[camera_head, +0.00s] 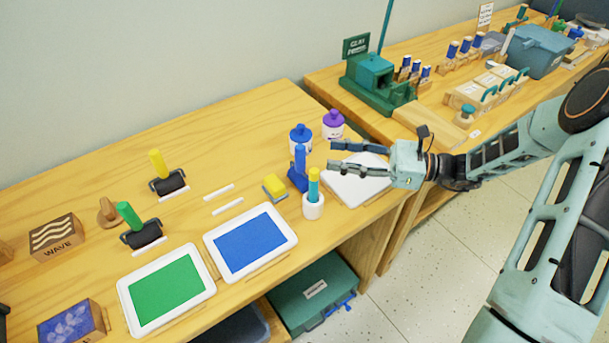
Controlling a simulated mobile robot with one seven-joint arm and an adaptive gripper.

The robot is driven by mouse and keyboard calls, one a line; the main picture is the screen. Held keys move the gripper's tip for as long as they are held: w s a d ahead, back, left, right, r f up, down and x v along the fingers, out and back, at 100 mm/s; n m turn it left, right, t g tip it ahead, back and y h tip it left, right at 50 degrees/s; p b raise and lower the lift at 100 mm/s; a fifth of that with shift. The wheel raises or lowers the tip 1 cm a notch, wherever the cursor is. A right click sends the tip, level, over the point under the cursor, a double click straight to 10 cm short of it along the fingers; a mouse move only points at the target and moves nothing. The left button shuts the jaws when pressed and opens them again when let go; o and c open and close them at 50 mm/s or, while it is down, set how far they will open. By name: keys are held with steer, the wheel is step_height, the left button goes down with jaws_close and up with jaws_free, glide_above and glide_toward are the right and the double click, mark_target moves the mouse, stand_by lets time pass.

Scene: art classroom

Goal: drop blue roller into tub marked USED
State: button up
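The blue roller (299,166) stands on the near table with its blue handle upright, left of my gripper. Its lower part is partly hidden by a white cup holding a yellow and teal stick. My gripper (331,157) points left above a white tray, its two dark fingers apart with nothing seen between them. The fingertips are close to the roller's handle in the picture; I cannot tell the depth gap. No USED marking is readable. A blue-grey tub (540,50) stands on the far table, and a labelled teal box (317,293) sits below the near table.
The white cup (313,207), blue-lidded jar (300,139) and purple-lidded jar (333,124) crowd the roller. Blue (250,243) and green (167,289) ink trays lie at the front. Green (131,216) and yellow (158,164) handled rollers stand left. The back left tabletop is clear.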

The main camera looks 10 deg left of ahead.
mark_target(300, 151)
steer(key=a, duration=0.6)
steer(key=s+a, duration=0.1)
steer(key=a, duration=0.2)
steer(key=shift+s+a, duration=0.1)
jaws_close()
steer(key=shift+r, duration=0.1)
